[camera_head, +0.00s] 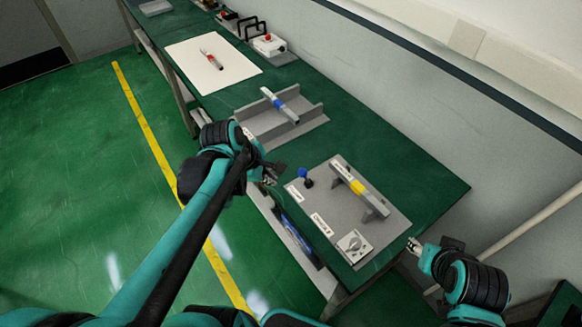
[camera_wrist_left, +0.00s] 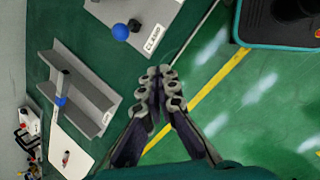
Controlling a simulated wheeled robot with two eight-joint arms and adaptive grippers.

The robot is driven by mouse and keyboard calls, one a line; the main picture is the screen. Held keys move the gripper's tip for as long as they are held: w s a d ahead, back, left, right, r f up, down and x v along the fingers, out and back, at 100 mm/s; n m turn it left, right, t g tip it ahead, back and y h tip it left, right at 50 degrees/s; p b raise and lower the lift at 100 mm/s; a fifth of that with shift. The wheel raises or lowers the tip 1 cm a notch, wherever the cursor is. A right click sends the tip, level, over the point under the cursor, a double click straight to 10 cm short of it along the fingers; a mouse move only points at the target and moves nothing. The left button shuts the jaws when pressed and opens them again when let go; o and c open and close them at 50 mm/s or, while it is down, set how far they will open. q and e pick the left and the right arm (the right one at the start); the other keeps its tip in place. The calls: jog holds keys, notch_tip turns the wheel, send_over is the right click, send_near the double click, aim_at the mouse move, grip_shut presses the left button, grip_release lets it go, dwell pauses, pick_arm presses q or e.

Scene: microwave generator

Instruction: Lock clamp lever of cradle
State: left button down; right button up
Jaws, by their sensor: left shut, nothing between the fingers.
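A grey base plate (camera_head: 318,208) lies near the front of the bench and carries a yellow-banded grey bar (camera_head: 358,188) on supports. A blue-knobbed lever (camera_head: 303,173) stands at its left corner; the knob also shows in the left wrist view (camera_wrist_left: 121,32), near a label reading CLAMP (camera_wrist_left: 153,38). My left gripper (camera_head: 270,177) is just left of the lever at the bench edge, apart from it. In the left wrist view its fingers (camera_wrist_left: 160,76) are together and empty. My right gripper (camera_head: 413,244) is off the plate's right corner; its finger opening is unclear.
A grey channel tray (camera_head: 262,126) holds a blue-banded bar (camera_head: 279,105). Beyond it are a white sheet (camera_head: 205,75) with a red-and-grey tool (camera_head: 211,60) and a red-button box (camera_head: 268,44). A wall borders the bench's right side; green floor lies left.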

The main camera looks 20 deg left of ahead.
pick_arm(q)
jog(key=a+n, duration=0.1)
jog(key=n, duration=0.1)
jog(key=w+a+n+p, duration=0.1)
jog(key=n, duration=0.1)
jog(key=w+r+n+h+p, duration=0.1)
jog(key=n, duration=0.1)
jog(key=shift+w+a+n+g, duration=0.2)
jog(key=shift+a+n+g, duration=0.1)
jog(key=shift+a+n, duration=0.1)
jog(key=shift+f, duration=0.1)
jog(key=w+d+f+b, duration=0.3)
jog(key=w+d+f, duration=0.2)
jog(key=f, duration=0.3)
jog(key=shift+w+d, duration=0.3)
jog(key=shift+w, duration=0.2)
